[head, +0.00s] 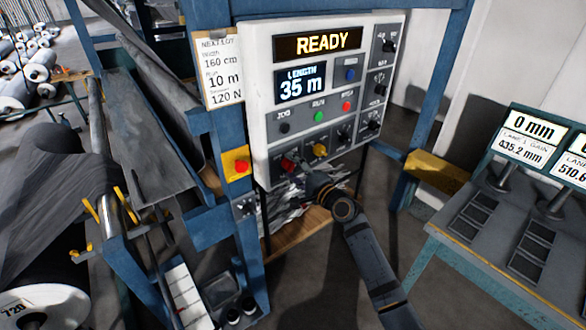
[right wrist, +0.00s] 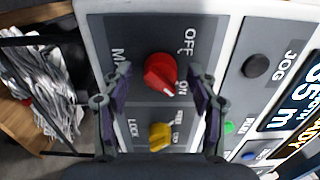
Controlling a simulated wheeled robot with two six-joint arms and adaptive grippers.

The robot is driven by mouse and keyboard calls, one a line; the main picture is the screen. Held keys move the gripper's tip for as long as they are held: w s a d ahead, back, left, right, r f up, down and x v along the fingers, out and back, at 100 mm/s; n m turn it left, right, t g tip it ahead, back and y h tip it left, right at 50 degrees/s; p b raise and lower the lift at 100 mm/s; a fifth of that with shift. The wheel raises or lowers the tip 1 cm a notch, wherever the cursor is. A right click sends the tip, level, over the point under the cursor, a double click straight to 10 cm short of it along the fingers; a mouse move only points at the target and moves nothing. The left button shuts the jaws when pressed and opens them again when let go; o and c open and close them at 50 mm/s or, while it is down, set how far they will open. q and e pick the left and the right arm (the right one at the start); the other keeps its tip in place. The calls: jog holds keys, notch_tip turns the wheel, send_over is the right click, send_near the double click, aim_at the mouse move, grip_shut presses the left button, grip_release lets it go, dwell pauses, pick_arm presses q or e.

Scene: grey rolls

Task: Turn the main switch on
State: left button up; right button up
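The main switch is a red rotary knob (right wrist: 160,74) on a grey plate with "OFF" and "ON" printed beside it. In the right wrist view its white pointer mark points to the lower right, toward "ON". It also shows low on the left of the control panel in the head view (head: 288,164). My right gripper (right wrist: 158,72) is open, one finger on each side of the knob, with visible gaps. In the head view the gripper (head: 303,176) is just below the knob, its fingers hard to make out. My left gripper is not in view.
The panel (head: 262,100) reads "READY" and "LENGTH 35 m". A yellow knob (right wrist: 160,134) marked "LOCK" sits beside the main switch. A red button on a yellow box (head: 237,166) is on the blue post. Grey rolls lie left; a bench with displays (head: 490,240) stands right.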

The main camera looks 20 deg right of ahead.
jog(key=v, duration=1.2)
